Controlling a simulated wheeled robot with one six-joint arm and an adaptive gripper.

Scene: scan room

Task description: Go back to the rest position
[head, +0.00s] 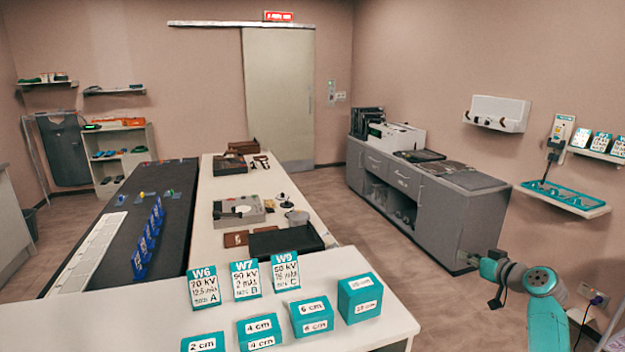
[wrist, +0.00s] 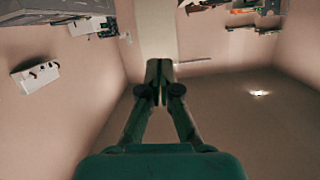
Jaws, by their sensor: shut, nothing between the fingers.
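My gripper (wrist: 159,88) shows in the wrist view with its two dark fingers together and nothing between them. The wrist view appears upside down, with the ceiling low in the picture and the pale door (wrist: 156,35) behind the fingertips. In the head view my teal and grey arm is at the lower right, beside the grey cabinet and over open floor. The gripper end (head: 468,260) points left there and is small. It touches no object that I can make out.
A white counter (head: 120,318) in front holds teal blocks (head: 360,298) and cards (head: 245,280). A long table (head: 215,180) stands behind it. A grey cabinet (head: 480,225) and a wall shelf with a teal tray (head: 565,198) are at the right. Floor (head: 385,265) between counter and cabinet is clear.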

